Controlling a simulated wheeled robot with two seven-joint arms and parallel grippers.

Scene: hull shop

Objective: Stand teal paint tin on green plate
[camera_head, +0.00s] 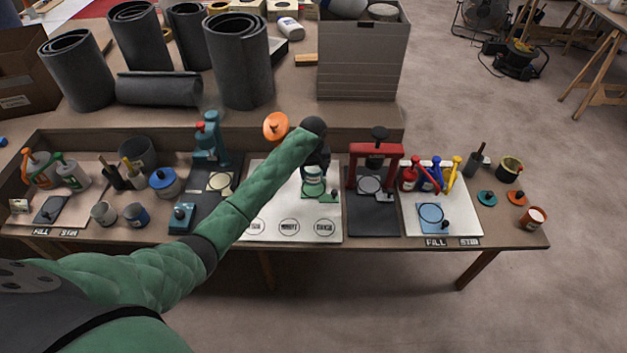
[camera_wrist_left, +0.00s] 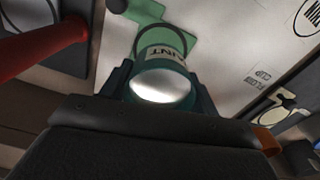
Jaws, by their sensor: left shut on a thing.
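The teal paint tin (camera_head: 313,188) has a pale label and shows below my left gripper (camera_head: 315,168) in the head view. In the left wrist view the tin (camera_wrist_left: 165,62) has a shiny light top and sits between the two dark fingers of my gripper (camera_wrist_left: 160,92), which is shut on it. The green plate (camera_head: 329,196) lies on the white board under and beside the tin. In the left wrist view the plate (camera_wrist_left: 140,14) shows a dark ring, partly hidden behind the tin. I cannot tell whether the tin touches the plate. My right gripper is out of view.
A red press (camera_head: 376,150) stands close right of the tin. The white board (camera_head: 262,205) has free room in front, with printed circles. An orange knob-like thing (camera_head: 276,125) is near my wrist. Bottles, a teal press (camera_head: 206,140) and a grey box (camera_head: 361,60) stand around.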

